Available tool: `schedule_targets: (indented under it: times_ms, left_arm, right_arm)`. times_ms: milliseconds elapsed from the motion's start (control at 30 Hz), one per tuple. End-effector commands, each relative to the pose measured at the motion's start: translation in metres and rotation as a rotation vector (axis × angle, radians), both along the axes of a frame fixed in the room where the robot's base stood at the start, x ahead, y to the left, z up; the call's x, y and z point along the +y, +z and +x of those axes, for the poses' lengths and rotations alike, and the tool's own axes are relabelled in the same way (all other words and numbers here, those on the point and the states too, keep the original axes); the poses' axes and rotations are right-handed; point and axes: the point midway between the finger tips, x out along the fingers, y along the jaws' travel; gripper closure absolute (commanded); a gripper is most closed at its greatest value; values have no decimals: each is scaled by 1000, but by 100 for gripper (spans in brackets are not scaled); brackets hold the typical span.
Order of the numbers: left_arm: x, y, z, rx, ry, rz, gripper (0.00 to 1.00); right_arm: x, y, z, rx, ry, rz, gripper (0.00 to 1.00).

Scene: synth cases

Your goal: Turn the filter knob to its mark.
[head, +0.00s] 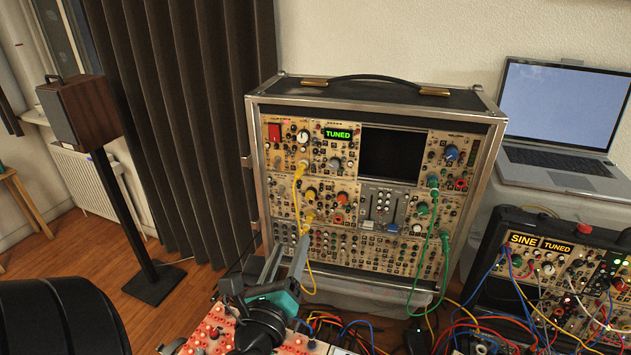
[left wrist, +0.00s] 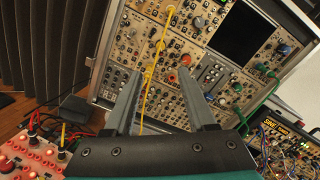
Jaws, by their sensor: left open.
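An upright modular synth case (head: 250,150) stands ahead, its panel full of knobs. Which knob is the filter knob, and its mark, I cannot tell. Larger knobs include an orange-red one (head: 341,199), also in the left wrist view (left wrist: 186,60), a white one (head: 302,137), a grey-blue one (head: 335,162) and a blue one (head: 451,152). My left gripper (head: 288,246) is open in front of the panel's lower left. In the left wrist view its fingers (left wrist: 158,76) point at the panel with nothing held between them. My right gripper is out of view.
A yellow cable (head: 297,205) hangs down the panel's left, near my left gripper; a green cable (head: 428,250) hangs at right. A second case (head: 508,210) with cables sits lower right. A laptop (head: 560,125) is behind it. A speaker (head: 80,112) stands left.

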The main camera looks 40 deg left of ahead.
Motion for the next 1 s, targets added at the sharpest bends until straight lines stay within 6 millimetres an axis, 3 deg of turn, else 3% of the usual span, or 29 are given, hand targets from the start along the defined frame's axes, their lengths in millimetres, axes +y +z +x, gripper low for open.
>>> schedule_targets:
  times_ms: [267,433,1000]
  left_arm:
    - [6,1,12,-2,-1,1,43]
    - [18,2,35,-2,-1,1,43]
    - [61,1,117,-1,1,0,43]
  right_arm:
    - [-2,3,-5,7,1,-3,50]
    - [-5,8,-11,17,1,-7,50]
    - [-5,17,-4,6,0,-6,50]
